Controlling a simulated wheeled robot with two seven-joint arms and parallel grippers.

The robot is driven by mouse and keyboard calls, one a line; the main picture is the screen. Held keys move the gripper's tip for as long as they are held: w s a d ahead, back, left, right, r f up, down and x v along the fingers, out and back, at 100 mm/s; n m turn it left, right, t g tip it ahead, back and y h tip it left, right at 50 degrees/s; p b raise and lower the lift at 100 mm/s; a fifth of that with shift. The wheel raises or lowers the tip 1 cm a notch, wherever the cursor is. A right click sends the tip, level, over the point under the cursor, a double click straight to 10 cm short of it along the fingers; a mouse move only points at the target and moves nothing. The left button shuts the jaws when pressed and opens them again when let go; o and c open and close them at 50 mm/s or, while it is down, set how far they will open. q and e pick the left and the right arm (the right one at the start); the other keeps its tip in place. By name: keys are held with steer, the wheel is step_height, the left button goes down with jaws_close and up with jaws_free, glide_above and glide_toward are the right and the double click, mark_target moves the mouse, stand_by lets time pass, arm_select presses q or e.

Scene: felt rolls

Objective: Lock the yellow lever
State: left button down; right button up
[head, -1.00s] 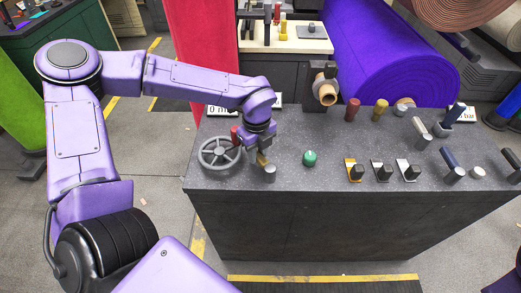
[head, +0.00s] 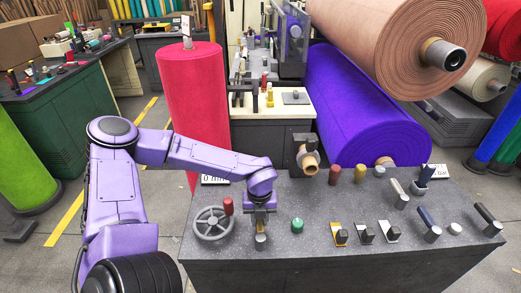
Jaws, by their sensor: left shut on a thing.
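The yellow lever (head: 260,228) stands on a short grey round base (head: 261,243) near the front left of the dark console (head: 290,265). It looks close to upright. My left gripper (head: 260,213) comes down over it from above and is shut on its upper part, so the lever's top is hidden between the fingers. My right gripper is out of view.
A grey handwheel (head: 213,236) with a red handle (head: 228,206) is just left of the lever. A green knob (head: 297,225) is close on the right. Several switches and levers fill the console's right half. A red felt roll (head: 192,110) stands behind.

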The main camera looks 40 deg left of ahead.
arm_select(q)
steer(key=shift+w+m, duration=0.15)
steer(key=shift+m, duration=0.15)
steer(key=c, duration=0.9)
jaws_free()
steer(key=shift+d, duration=0.1)
step_height(320, 180, up, 11)
steer(key=shift+f, duration=0.2)
steer(key=shift+r, duration=0.1)
